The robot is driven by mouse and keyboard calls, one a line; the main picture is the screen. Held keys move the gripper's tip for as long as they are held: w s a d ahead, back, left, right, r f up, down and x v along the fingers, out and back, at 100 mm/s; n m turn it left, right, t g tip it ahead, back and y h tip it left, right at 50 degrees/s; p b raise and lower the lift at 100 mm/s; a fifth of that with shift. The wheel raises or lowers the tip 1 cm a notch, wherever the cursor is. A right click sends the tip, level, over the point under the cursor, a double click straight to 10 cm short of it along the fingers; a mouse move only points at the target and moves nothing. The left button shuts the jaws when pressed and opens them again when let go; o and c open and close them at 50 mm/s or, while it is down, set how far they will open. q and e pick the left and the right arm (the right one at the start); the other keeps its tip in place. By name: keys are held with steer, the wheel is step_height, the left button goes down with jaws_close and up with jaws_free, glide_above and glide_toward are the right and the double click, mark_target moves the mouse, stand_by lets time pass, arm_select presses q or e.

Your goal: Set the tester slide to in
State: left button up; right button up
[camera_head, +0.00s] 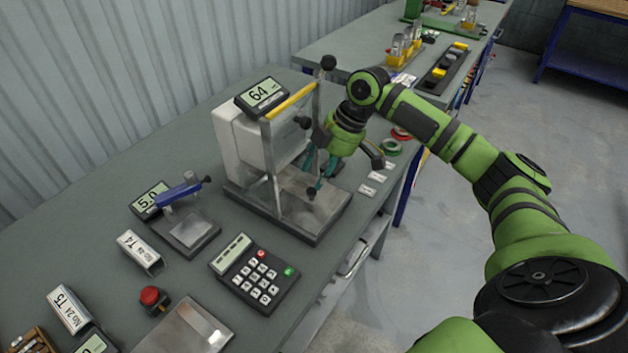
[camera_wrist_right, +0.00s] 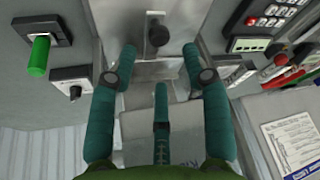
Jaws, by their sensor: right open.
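The tester (camera_head: 243,140) is a pale housing on a dark base, with a metal frame, a yellow bar and a display reading 64. Black knobs stick out of its frame. A dark knob (camera_head: 311,193) sits low at the front, by the metal plate (camera_head: 290,190); I cannot tell for sure whether it belongs to the slide. My right gripper (camera_head: 322,173) is at the tester's right side, with teal fingers pointing down. In the right wrist view the gripper (camera_wrist_right: 160,62) is open and empty, and a black knob (camera_wrist_right: 158,36) on a metal part shows just beyond the fingertips.
A keypad (camera_head: 255,274), a small gauge (camera_head: 190,232) with a blue arm, a T4 block (camera_head: 140,252) and a red button (camera_head: 151,297) stand left and in front of the tester.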

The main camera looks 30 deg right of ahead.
steer(key=v, duration=0.7)
steer(key=shift+r, duration=0.2)
